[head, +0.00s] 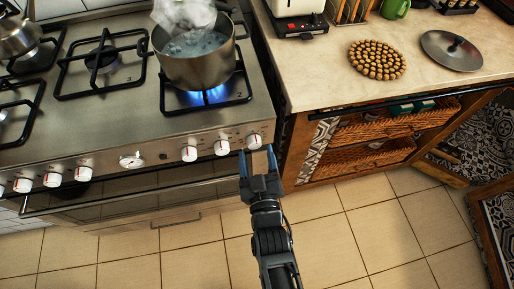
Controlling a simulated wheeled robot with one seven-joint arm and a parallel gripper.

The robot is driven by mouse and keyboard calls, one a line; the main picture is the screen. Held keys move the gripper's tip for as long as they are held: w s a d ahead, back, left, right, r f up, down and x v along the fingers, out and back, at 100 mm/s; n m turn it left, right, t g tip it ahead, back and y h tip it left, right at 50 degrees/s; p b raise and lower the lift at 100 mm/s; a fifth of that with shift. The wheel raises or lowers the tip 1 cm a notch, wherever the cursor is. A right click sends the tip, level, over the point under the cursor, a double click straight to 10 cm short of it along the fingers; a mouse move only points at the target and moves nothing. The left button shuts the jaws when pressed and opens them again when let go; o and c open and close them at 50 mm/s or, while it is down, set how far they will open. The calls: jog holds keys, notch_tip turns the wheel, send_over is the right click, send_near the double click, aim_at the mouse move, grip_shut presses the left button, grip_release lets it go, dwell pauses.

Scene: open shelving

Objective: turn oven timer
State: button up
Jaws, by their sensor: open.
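The oven (150,180) is a steel range with a front panel of several white knobs. A round silver dial (132,161), probably the timer, sits on the panel between the white knobs. My gripper (257,151) is at the right end of the panel, with its fingertips spread near the rightmost white knob (254,141). It is open, and I cannot tell whether it touches the oven. The dial is well to the left of my gripper and fully in view.
The oven door handle (110,203) juts out below the knobs. A wooden counter with wicker drawers (370,130) stands on the right. The tiled floor (330,235) in front is clear.

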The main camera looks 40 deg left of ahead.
jog(key=shift+x, duration=1.1)
jog(key=shift+c, duration=0.5)
jog(key=c, duration=0.9)
jog(key=shift+c, duration=0.2)
jog(key=o, duration=1)
jog(key=shift+o, duration=0.2)
jog(key=v, duration=0.8)
jog(key=shift+b, duration=0.3)
jog(key=shift+a, duration=0.1)
